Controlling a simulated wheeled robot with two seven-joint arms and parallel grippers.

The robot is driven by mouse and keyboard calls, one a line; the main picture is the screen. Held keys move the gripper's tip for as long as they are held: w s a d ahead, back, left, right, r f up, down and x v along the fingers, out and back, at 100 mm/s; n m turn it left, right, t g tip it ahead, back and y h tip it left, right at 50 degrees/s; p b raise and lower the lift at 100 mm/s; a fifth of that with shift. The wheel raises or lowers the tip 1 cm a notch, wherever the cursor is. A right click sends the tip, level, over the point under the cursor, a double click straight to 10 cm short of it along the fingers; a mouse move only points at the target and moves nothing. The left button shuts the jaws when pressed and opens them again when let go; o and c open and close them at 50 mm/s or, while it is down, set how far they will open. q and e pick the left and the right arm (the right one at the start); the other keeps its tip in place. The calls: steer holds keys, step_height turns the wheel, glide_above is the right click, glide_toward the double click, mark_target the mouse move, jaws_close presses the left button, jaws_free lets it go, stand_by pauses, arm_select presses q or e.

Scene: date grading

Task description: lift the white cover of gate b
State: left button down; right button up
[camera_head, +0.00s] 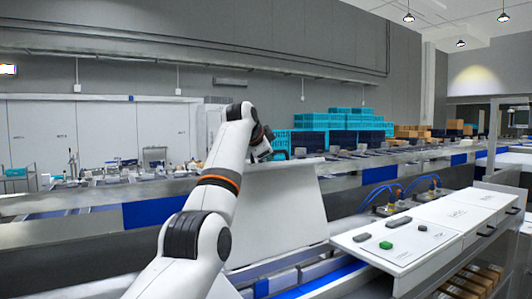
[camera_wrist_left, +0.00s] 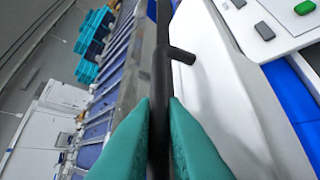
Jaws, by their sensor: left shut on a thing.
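The white cover (camera_head: 285,215) is a large pale panel standing steeply over the conveyor in the middle of the head view. Its pale face also shows in the left wrist view (camera_wrist_left: 215,85). No gate letter can be read on it. My left gripper (camera_head: 272,150) is at the cover's top edge, partly hidden behind my own wrist. In the left wrist view its teal fingers (camera_wrist_left: 160,112) are shut on a dark bar-like handle (camera_wrist_left: 162,50) alongside the cover. My arm hides the cover's left part. My right gripper is not in view.
A white worktop (camera_head: 440,222) with a green button (camera_head: 386,245) and grey blocks stands to the right of the cover. Blue-trimmed conveyors (camera_head: 150,212) run across behind. Teal crates (camera_head: 308,121) are stacked at the back.

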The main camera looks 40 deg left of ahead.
arm_select(q)
steer(key=shift+d, duration=0.1)
steer(key=c, duration=1.8)
jaws_free()
steer(key=shift+o, duration=0.2)
steer(key=shift+s, duration=0.15)
steer(key=b+v, duration=0.3)
steer(key=v, duration=0.1)
steer(key=shift+f+b, duration=0.15)
steer(key=shift+b, duration=0.2)
steer(key=b+v, duration=0.2)
steer(key=v, duration=0.5)
steer(key=shift+s+r, duration=0.3)
steer(key=shift+f, duration=0.1)
